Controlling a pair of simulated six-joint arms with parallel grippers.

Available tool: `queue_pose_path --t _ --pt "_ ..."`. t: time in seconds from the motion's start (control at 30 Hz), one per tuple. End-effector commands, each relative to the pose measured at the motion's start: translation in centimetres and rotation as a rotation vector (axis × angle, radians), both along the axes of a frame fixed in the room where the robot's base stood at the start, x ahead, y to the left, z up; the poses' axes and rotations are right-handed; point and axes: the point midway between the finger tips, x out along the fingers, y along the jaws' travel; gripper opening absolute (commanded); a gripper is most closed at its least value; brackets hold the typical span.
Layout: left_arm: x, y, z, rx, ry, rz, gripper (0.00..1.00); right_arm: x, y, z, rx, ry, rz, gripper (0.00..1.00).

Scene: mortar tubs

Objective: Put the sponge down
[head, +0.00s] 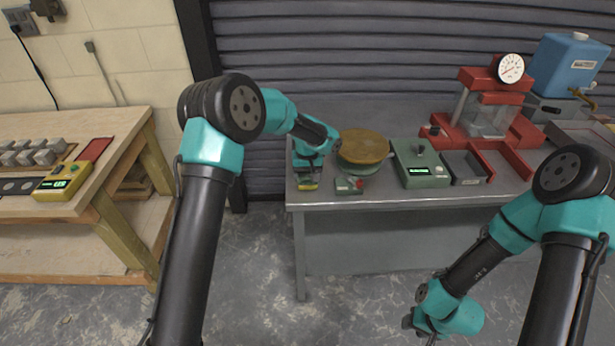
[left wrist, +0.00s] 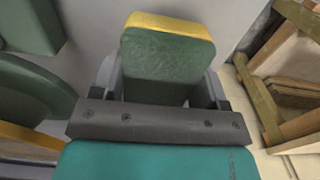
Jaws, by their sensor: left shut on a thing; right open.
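The sponge (head: 308,185), green with a yellow layer, is at the left end of the grey metal table (head: 400,199). My left gripper (head: 307,178) points down over that end and is shut on the sponge. In the left wrist view the sponge (left wrist: 168,58) sits between the two fingers, its green face toward the camera and its yellow layer along the far edge. I cannot tell whether the sponge touches the tabletop. My right gripper (head: 422,326) is open and low in front of the table, partly hidden by its own wrist.
Right of the sponge are a small green box with a red button (head: 349,185), a round tan-topped stand (head: 364,148), a green device with a display (head: 421,163) and a red press (head: 488,115). A wooden bench (head: 125,150) stands left, across a gap.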

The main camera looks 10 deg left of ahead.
Motion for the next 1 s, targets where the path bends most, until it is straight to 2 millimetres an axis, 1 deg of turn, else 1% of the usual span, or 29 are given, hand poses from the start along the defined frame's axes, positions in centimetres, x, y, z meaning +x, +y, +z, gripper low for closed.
queue_pose_path --t 0.07,0.43,0.47,0.7,0.73,1.0 --pt "0.0 -0.01 -0.46 0.0 0.0 0.0 0.42 0.0 0.0 0.0 0.0 0.0 0.0 0.43" --pt "0.01 -0.03 -0.72 -0.001 -0.001 0.0 0.42 0.0 0.0 0.0 0.0 0.0 0.0 0.43" --pt "0.02 -0.03 -0.74 -0.001 -0.001 0.0 0.69 0.0 0.0 0.0 0.0 0.0 0.0 0.43" --pt "0.02 -0.04 -0.69 -0.001 -0.001 0.0 0.92 0.0 0.0 0.0 0.0 0.0 0.0 0.43" --pt "0.02 -0.03 -0.69 -0.001 -0.001 0.0 0.93 0.0 0.0 0.0 0.0 0.0 0.0 0.43" --pt "0.03 -0.03 -0.57 0.0 -0.002 0.0 0.93 0.0 0.0 0.0 0.0 0.0 0.0 0.43"
